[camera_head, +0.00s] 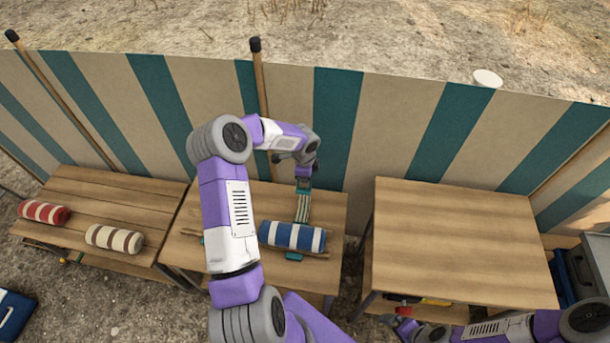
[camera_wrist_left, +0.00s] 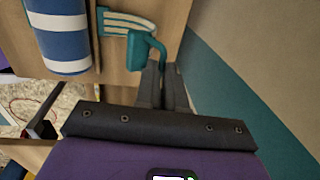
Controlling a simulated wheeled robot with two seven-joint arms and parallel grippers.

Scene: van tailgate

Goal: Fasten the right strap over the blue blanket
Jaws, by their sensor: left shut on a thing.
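The blue-and-white striped blanket (camera_head: 291,237) lies rolled on the middle table, across thin wooden sticks (camera_head: 324,257). It also shows at the upper left of the left wrist view (camera_wrist_left: 60,35). One pale striped strap with teal edges (camera_head: 302,208) runs behind the blanket towards the wall. My left gripper (camera_head: 304,184) is above that strap's far end, shut on its teal end piece (camera_wrist_left: 147,48). A teal piece (camera_head: 293,256) shows at the blanket's near side. The strap does not lie over the blanket. My right gripper (camera_head: 402,324) is low by the right table's front edge, partly hidden.
A red-striped roll (camera_head: 44,211) and a brown-striped roll (camera_head: 114,239) lie on the left table (camera_head: 100,200). The right table (camera_head: 455,240) has a bare top. A striped cloth wall (camera_head: 410,120) stands close behind the tables, with a post (camera_head: 259,80) behind my left arm.

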